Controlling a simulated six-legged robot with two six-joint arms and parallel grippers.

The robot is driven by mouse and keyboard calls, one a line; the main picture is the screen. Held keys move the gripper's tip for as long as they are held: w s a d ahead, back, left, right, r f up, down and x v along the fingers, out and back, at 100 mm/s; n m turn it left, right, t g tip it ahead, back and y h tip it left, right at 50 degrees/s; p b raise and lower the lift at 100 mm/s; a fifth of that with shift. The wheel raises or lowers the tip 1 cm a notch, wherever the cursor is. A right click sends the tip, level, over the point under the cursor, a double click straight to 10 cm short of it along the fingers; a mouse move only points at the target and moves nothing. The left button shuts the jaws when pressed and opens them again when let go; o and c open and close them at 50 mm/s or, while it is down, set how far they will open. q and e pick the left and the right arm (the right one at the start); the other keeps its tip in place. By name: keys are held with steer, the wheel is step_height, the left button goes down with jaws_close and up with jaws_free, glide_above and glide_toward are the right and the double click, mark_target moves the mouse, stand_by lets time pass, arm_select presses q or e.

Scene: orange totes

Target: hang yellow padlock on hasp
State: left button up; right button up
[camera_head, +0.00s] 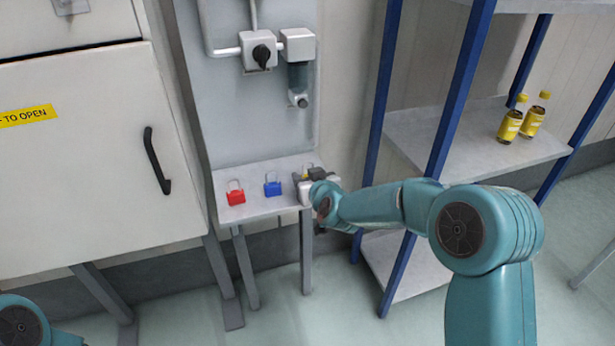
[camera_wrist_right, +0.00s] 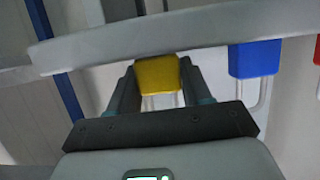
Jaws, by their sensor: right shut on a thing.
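The yellow padlock (camera_wrist_right: 157,72) sits between the two fingers of my right gripper (camera_wrist_right: 158,88) in the right wrist view. The gripper is shut on it, and its pale shackle shows on the side toward the gripper's palm. In the head view my right gripper (camera_head: 303,178) is at the right end of the small grey shelf (camera_head: 258,207), and it mostly hides the padlock. I cannot clearly make out a hasp; a small fitting (camera_head: 299,99) hangs below a grey box on the panel above the shelf. My left gripper is out of view.
A red padlock (camera_head: 235,197) and a blue padlock (camera_head: 272,189) stand on the shelf left of my right gripper. A switch box with a black knob (camera_head: 261,56) is on the panel. A blue-posted rack (camera_head: 455,95) stands right; a white cabinet (camera_head: 90,170) stands left.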

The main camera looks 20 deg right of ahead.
steer(key=shift+s+r+p, duration=0.1)
steer(key=shift+r+p, duration=1.6)
steer(key=shift+r, duration=0.75)
steer(key=shift+s+f+b, duration=0.15)
steer(key=shift+s+b, duration=0.15)
steer(key=shift+s, duration=0.15)
steer(key=shift+s+d+b, duration=0.1)
steer(key=shift+s+b, duration=0.55)
steer(key=shift+s, duration=1.25)
steer(key=shift+s+d+b, duration=0.1)
steer(key=shift+s+b, duration=0.55)
steer(key=shift+s, duration=1.95)
steer(key=s+f, duration=0.4)
steer(key=f, duration=0.4)
steer(key=shift+s+d+f+m, duration=0.2)
steer(key=shift+s+f+m, duration=0.05)
steer(key=shift+s+m, duration=0.05)
